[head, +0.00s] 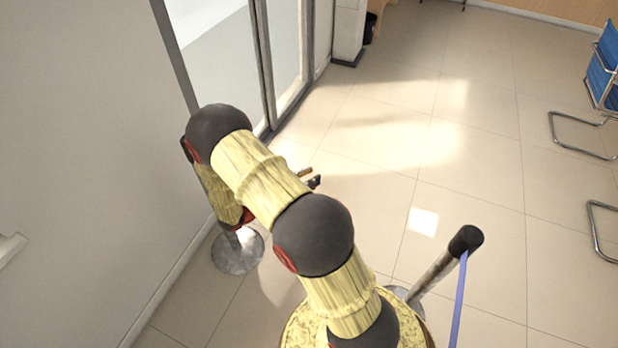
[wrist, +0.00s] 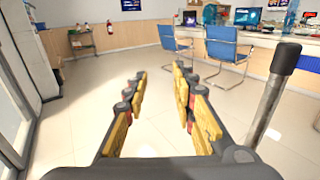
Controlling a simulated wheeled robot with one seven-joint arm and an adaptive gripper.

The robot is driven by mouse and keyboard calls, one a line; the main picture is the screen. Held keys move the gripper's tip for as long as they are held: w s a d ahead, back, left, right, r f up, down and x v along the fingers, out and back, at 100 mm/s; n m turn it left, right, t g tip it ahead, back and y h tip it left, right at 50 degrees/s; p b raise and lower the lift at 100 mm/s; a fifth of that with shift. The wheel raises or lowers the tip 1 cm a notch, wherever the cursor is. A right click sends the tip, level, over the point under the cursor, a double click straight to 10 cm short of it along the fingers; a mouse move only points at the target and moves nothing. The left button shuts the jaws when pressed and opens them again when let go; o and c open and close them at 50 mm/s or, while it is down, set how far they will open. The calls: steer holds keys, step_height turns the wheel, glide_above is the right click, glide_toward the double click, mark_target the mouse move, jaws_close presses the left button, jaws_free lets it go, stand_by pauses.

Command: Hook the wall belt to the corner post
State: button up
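A post with a black head (head: 466,241) and a metal shaft stands right of my arm in the head view, a blue belt (head: 459,305) running from its head out of the bottom edge. A round metal base (head: 237,252) sits on the floor by the left wall; my arm hides what stands above it. A black-topped post (wrist: 272,95) also shows to the right of my fingers in the wrist view. My gripper (wrist: 160,74) is open and empty, clear of the post. In the head view its fingertips (head: 312,178) show partly behind my arm. I cannot make out a wall belt end.
A pale fixture (head: 11,248) is on the wall at the far left. Glass doors (head: 235,60) are at the upper left. Blue chairs (wrist: 236,44) stand before a counter (wrist: 285,62) with monitors. The tiled floor ahead of my gripper is free.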

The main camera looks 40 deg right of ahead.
steer(key=shift+d, duration=0.1)
steer(key=shift+c, duration=0.9)
steer(key=c, duration=0.4)
jaws_close()
jaws_free()
steer(key=o, duration=0.6)
steer(key=a, duration=0.4)
steer(key=w+a, duration=0.1)
steer(key=a, duration=0.3)
steer(key=w+a, duration=0.1)
steer(key=a, duration=0.2)
steer(key=shift+w+a, duration=0.15)
steer(key=shift+a, duration=0.25)
